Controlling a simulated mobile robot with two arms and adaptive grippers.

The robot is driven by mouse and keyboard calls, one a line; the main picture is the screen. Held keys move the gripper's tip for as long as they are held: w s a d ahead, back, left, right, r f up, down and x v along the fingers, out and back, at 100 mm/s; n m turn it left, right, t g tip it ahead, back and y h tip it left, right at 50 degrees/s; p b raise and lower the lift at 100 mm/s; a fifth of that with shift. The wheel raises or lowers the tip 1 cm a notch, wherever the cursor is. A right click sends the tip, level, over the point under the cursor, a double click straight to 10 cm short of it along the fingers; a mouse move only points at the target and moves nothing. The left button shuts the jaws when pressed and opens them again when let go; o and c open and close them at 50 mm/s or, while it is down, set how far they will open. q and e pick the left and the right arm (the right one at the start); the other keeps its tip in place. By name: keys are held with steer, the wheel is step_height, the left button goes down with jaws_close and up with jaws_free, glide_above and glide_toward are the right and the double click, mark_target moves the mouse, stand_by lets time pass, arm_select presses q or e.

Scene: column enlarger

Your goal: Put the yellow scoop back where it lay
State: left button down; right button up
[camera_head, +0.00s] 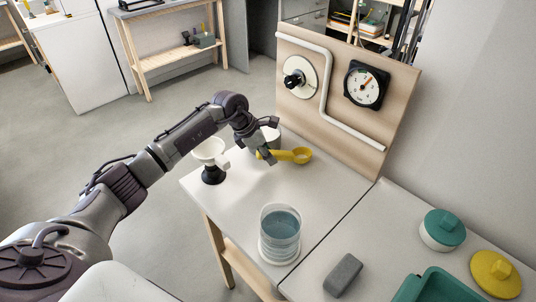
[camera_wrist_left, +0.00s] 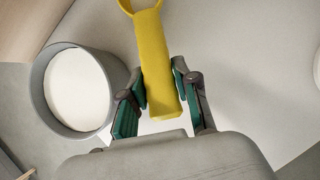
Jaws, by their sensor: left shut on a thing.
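The yellow scoop (camera_head: 299,155) is at the far part of the white table, its bowl pointing right. My left gripper (camera_head: 266,156) is shut on the scoop's handle end. In the left wrist view the yellow handle (camera_wrist_left: 155,62) runs between the two green-padded fingers (camera_wrist_left: 160,98), and the scoop's bowl is cut off at the top edge. I cannot tell whether the scoop touches the table or is held just above it. My right gripper is not in view.
A grey pot with white contents (camera_wrist_left: 78,90) stands close beside the gripper. A white funnel on a dark stand (camera_head: 211,160) is left of it. A glass jar of bluish liquid (camera_head: 280,234) stands nearer. A panel (camera_head: 345,95) with dials rises behind. The table's middle is clear.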

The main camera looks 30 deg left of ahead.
arm_select(q)
steer(key=shift+f+b, duration=0.45)
steer(key=shift+f, duration=0.15)
stand_by(0.9)
steer(key=c, duration=0.8)
jaws_free()
steer(key=shift+o, duration=0.2)
steer(key=shift+r, duration=0.15)
steer(key=shift+p+v, duration=0.8)
steer(key=shift+v, duration=0.4)
steer(key=p+v, duration=0.2)
steer(key=v, duration=0.3)
steer(key=shift+s+a+r+p, duration=0.1)
steer(key=shift+s+r+p, duration=0.05)
steer(key=shift+p, duration=0.25)
